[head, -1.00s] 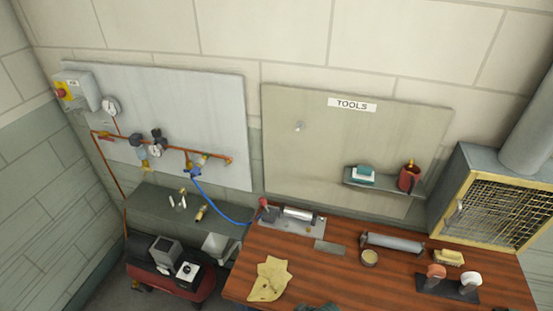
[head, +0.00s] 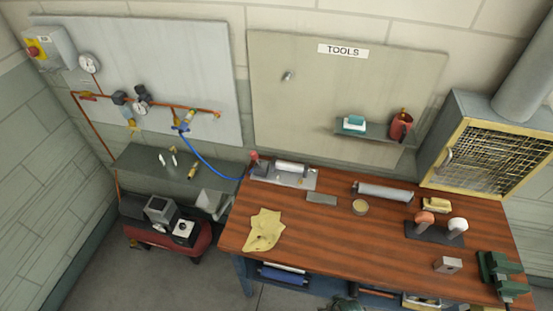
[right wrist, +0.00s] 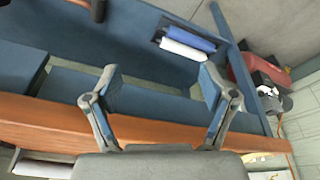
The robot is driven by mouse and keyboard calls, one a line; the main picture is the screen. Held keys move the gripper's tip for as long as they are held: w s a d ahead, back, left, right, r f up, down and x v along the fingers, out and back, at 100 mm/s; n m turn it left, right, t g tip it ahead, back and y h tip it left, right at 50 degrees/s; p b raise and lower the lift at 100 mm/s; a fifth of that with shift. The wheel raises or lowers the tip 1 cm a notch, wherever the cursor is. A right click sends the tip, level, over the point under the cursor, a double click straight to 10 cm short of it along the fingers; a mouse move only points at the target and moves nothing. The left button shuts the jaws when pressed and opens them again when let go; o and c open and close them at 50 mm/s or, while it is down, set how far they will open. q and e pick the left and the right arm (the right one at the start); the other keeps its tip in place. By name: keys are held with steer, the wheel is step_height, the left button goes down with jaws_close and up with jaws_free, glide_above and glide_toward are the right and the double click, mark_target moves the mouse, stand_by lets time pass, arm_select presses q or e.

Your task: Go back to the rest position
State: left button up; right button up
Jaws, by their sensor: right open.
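My right gripper (right wrist: 160,95) shows in the right wrist view with its two fingers spread apart and nothing between them. It is by the front of the workbench, with the wooden edge (right wrist: 50,138) and the blue frame behind the fingers. In the head view neither gripper can be clearly made out; a small dark green shape sits at the bottom edge and I cannot tell what it is. My left gripper is not in view. No sling bag can be made out in these frames.
The wooden workbench (head: 330,235) carries a yellow cloth (head: 264,230), a grey roll (head: 383,193), a green vise (head: 502,272) and small items. A tool board (head: 340,95) hangs behind. A red compressor (head: 165,238) stands left. Floor is free between them.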

steer(key=s+f+g+b, duration=0.15)
steer(key=s+f, duration=0.25)
steer(key=f, duration=0.9)
steer(key=s+f+b, duration=0.3)
steer(key=f, duration=1)
steer(key=s+d+f+b, duration=0.2)
steer(key=s+d+f, duration=0.1)
steer(key=s+f, duration=1)
steer(key=shift+s+d+f+b, duration=0.2)
steer(key=shift+s+b, duration=0.2)
steer(key=shift+s, duration=0.2)
